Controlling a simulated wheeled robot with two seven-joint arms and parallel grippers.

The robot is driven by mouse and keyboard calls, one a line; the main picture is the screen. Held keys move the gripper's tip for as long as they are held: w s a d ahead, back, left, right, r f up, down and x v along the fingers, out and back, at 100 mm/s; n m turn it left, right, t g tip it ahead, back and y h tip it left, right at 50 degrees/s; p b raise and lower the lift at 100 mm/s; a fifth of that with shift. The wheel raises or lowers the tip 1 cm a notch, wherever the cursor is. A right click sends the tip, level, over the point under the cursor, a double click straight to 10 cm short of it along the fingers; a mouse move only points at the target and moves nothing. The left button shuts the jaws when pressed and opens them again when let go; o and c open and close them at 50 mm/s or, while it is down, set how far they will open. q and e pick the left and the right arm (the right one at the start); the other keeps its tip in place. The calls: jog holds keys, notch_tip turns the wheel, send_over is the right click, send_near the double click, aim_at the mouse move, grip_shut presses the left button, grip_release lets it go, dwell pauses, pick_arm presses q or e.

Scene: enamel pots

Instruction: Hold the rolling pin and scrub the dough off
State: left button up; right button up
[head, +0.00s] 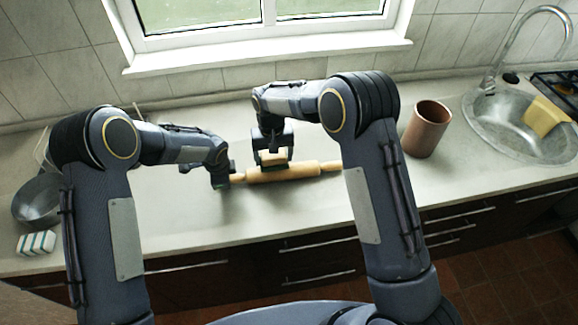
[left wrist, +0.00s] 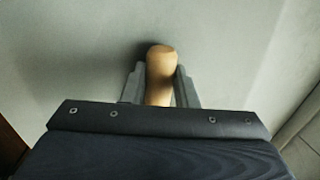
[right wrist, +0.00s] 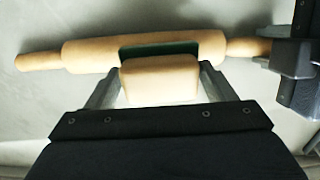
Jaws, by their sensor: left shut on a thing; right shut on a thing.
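The wooden rolling pin (head: 305,171) lies sideways above or on the pale counter. My left gripper (head: 226,180) is shut on its left handle; the handle's end (left wrist: 160,62) shows between the fingers in the left wrist view. My right gripper (head: 272,157) is shut on a tan sponge with a dark green side (right wrist: 160,84). The green side is against or just beside the pin's barrel (right wrist: 90,52), towards the left-gripper end; I cannot tell if they touch. No dough can be made out on the visible barrel.
A brown cylinder (head: 427,130) stands right of the pin, before a steel sink (head: 487,123) with a yellow cloth-like thing (head: 543,115) on its rim. A grey pot (head: 38,203) and a white-and-green striped block (head: 36,243) are at the far left. The front counter is clear.

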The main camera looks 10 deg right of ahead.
aim_at(284, 153)
jog(key=shift+f, duration=1.2)
jog(key=shift+d+r, duration=0.1)
jog(key=shift+d, duration=1.4)
pick_arm(q)
jog(key=shift+r, duration=0.1)
pick_arm(e)
jog(key=shift+s+a+f, duration=0.1)
jog(key=shift+a+f, duration=0.1)
jog(key=shift+a, duration=0.6)
jog(key=shift+s+a+f, duration=0.1)
jog(key=shift+a+f, duration=0.05)
jog(key=shift+a, duration=0.6)
jog(key=r, duration=1.3)
jog(key=shift+w+r, duration=0.15)
jog(key=shift+w, duration=0.05)
